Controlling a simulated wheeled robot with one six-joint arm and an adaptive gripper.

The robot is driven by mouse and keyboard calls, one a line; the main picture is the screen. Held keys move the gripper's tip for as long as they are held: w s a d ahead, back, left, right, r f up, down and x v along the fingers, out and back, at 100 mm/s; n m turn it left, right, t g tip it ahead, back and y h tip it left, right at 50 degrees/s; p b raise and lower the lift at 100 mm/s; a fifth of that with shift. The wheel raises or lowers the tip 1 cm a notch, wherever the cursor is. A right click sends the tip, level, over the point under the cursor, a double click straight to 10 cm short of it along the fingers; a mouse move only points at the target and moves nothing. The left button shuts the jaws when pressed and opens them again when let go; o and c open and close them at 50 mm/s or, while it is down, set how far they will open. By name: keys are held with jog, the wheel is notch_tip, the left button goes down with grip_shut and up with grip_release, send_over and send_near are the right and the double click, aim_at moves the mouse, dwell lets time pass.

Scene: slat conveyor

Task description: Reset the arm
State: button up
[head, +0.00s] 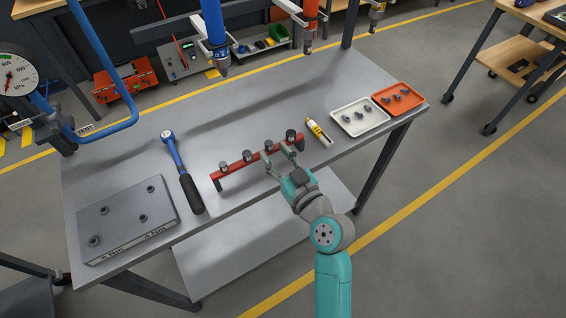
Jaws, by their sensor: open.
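My gripper (283,163) is at the end of my teal arm, over the front part of the grey workbench (240,118). Its two fingers are apart, with nothing seen held between them. The fingertips are close to a red rail (236,170) that carries several dark sockets. I cannot tell whether the fingers touch the rail. My arm reaches in from the lower right, across the bench's front edge.
A torque wrench (178,162) and a grey plate with bolts (126,218) lie left. A yellow-white tube (319,132), a white tray (359,116) and an orange tray (399,98) lie right. Blue (213,24) and orange (310,17) tools hang above. The bench's middle back is clear.

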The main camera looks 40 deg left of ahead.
aim_at(272, 143)
jog(key=shift+x, duration=1)
grip_shut()
jog(key=shift+r, duration=0.2)
jog(key=shift+r, duration=1.3)
